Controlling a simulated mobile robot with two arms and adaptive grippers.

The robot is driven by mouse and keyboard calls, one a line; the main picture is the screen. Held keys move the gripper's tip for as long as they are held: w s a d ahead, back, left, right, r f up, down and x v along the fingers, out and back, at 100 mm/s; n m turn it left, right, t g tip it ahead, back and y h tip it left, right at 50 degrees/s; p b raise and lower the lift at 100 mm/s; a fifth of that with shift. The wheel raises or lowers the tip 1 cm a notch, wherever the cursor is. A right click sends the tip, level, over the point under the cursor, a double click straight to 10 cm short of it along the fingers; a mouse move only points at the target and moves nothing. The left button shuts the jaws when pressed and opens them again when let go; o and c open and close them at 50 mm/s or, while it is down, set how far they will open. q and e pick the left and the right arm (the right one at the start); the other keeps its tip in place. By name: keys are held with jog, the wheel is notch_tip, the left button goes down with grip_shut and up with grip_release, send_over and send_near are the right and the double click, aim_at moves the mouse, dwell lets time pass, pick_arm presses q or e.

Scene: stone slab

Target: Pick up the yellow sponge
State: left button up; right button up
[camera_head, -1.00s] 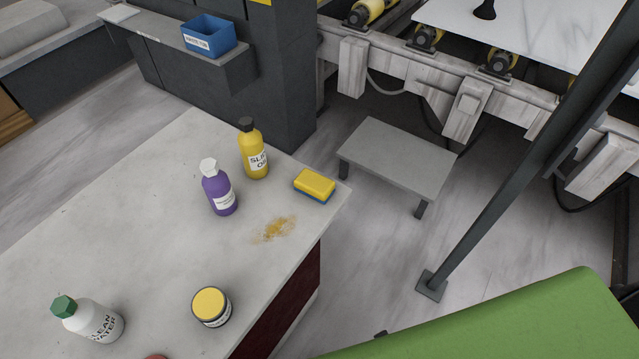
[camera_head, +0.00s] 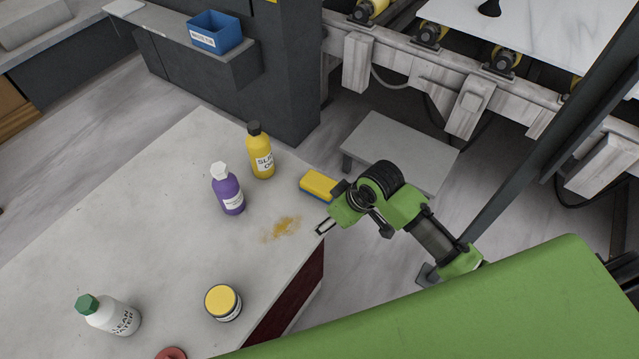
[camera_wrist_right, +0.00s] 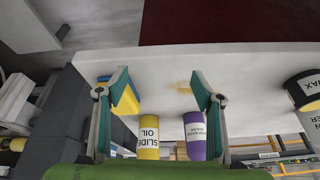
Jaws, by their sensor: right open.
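The yellow sponge (camera_head: 318,184), with a blue underside, lies on the slab (camera_head: 150,210) near its right corner. My right gripper (camera_head: 325,227) is at the slab's right edge, just in front of the sponge, and its arm hides the sponge's right end. In the right wrist view the gripper (camera_wrist_right: 160,90) is open with nothing between its fingers. There the sponge (camera_wrist_right: 128,101) shows partly behind the left finger, apart from the gap's middle. I cannot tell whether the finger touches it. My left gripper is not in view.
A yellow slide oil bottle (camera_head: 260,152) and a purple bottle (camera_head: 228,190) stand left of the sponge. A brown stain (camera_head: 284,228) lies near it. A yellow-lidded jar (camera_head: 223,302) and a clean water bottle (camera_head: 108,314) stand nearer. A low grey stool (camera_head: 400,145) is beyond the slab.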

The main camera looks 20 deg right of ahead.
jog(key=n, duration=0.2)
send_near(320, 182)
jog(key=x, duration=0.2)
jog(key=a+p+x, duration=0.1)
jog(key=x, duration=0.2)
jog(key=shift+r, duration=0.15)
jog(key=x, duration=0.3)
jog(key=d+p+x, duration=0.1)
jog(key=shift+w+a+f, duration=0.1)
jog(key=shift+f, duration=0.2)
jog(key=shift+w+a+f, duration=0.1)
jog(key=shift+f, duration=0.25)
jog(key=shift+f, duration=0.25)
jog(key=shift+c, duration=0.3)
jog(key=c, duration=1)
